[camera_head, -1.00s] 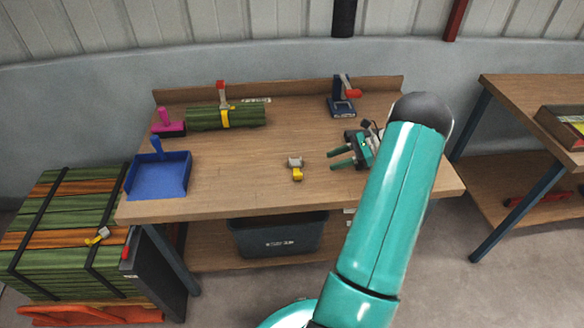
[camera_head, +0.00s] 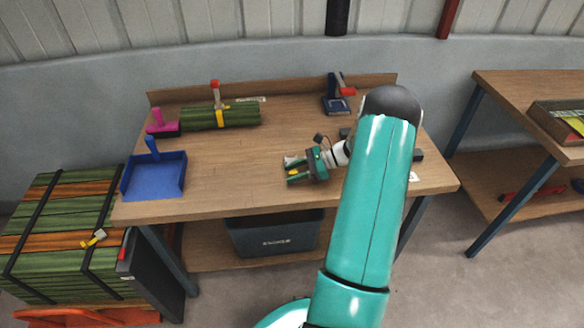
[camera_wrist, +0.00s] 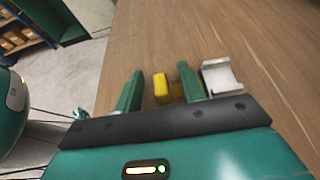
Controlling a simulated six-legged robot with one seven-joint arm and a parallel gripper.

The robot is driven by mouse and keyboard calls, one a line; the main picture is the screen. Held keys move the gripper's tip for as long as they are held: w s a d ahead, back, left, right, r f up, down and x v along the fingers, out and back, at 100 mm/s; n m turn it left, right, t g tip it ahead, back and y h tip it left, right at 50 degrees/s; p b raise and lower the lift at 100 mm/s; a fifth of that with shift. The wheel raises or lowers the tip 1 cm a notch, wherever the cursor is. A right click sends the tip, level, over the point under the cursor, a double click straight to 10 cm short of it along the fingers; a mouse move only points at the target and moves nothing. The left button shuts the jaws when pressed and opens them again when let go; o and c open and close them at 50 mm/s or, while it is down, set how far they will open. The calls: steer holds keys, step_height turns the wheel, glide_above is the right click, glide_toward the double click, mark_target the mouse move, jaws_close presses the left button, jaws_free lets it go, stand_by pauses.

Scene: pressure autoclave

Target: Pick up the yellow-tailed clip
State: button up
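A clip with a yellow tail (camera_head: 293,173) and a pale grey head lies on the wooden workbench near its front edge. My gripper (camera_head: 297,172) is low over the bench at the clip, its green fingers apart. In the wrist view, the yellow tail (camera_wrist: 161,86) is between the two fingers of my gripper (camera_wrist: 160,87), with a gap to the left finger. The grey head (camera_wrist: 220,77) shows outside the right finger, which covers part of the clip's middle. Whether that finger touches the clip cannot be told.
On the workbench (camera_head: 225,180) are a blue dustpan-like tray (camera_head: 155,177), a green bundle (camera_head: 195,118) with a yellow strap, a magenta tool (camera_head: 160,124) and a blue tool (camera_head: 335,105). Another yellow-and-grey clip (camera_head: 96,237) lies on the strapped stack at left. A dark bin (camera_head: 275,240) sits below.

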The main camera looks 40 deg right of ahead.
steer(key=shift+a, duration=0.1)
jaws_close()
steer(key=shift+r, duration=0.15)
